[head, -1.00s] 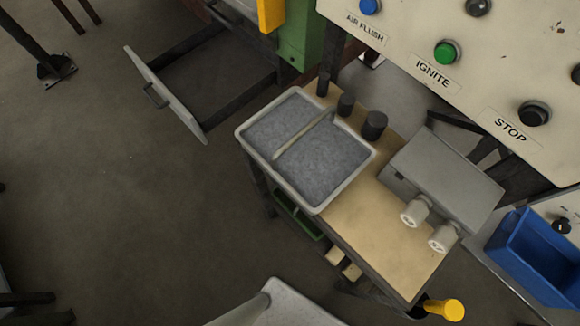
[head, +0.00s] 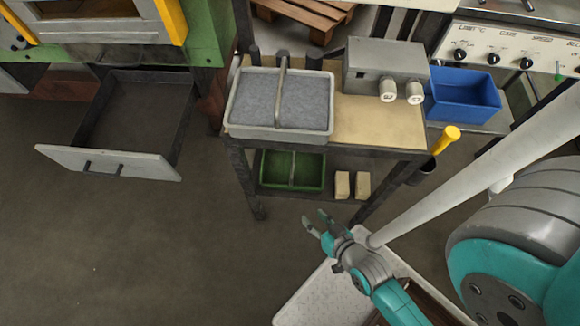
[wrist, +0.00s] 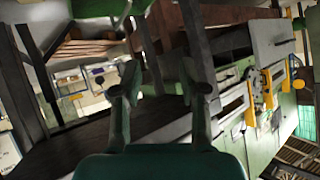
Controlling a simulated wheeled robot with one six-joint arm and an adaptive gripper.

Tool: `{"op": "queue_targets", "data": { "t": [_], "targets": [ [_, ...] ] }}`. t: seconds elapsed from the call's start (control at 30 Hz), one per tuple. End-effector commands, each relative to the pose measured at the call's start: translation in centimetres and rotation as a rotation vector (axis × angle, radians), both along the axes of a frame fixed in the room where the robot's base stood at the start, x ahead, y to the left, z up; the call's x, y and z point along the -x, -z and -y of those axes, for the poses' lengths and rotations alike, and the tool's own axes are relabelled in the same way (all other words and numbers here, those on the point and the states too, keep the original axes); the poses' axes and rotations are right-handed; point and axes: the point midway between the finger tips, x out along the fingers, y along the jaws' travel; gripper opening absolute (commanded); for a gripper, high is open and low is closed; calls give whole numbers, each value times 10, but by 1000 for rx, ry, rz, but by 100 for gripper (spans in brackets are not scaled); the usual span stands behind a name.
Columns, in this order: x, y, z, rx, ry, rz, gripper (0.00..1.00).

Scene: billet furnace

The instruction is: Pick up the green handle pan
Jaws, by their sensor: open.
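A green pan (head: 308,170) with a bar handle across its middle sits on the lower shelf of the work table. A pale grey pan (head: 281,133) with grey filling and a greyish bar handle (head: 283,80) stands on the tabletop above it. My gripper (head: 314,224) is open and empty, low in front of the table and below the lower shelf in the head view. In the wrist view my gripper (wrist: 158,82) shows two spread fingers with nothing between them. I cannot make out either pan in the wrist view.
A grey box with two white knobs (head: 385,65) is on the tabletop (head: 380,125). Two pale blocks (head: 352,185) sit beside the green pan. A blue bin (head: 463,95) is at right. An open drawer (head: 110,162) juts out at left. The floor (head: 130,245) at left is clear.

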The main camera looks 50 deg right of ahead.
Motion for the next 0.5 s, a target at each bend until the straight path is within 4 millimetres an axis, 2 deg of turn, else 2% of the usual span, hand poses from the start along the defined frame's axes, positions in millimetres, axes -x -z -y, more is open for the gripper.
{"op": "queue_targets", "data": {
  "t": [0.03,0.2,0.4,0.5],
  "targets": [
    [-15,16,8,-32,33,-15,42],
    [-58,65,35,-158,122,-86,42],
    [-111,105,75,-316,208,-153,42],
    [-137,117,99,-394,242,-181,42]
  ]
}}
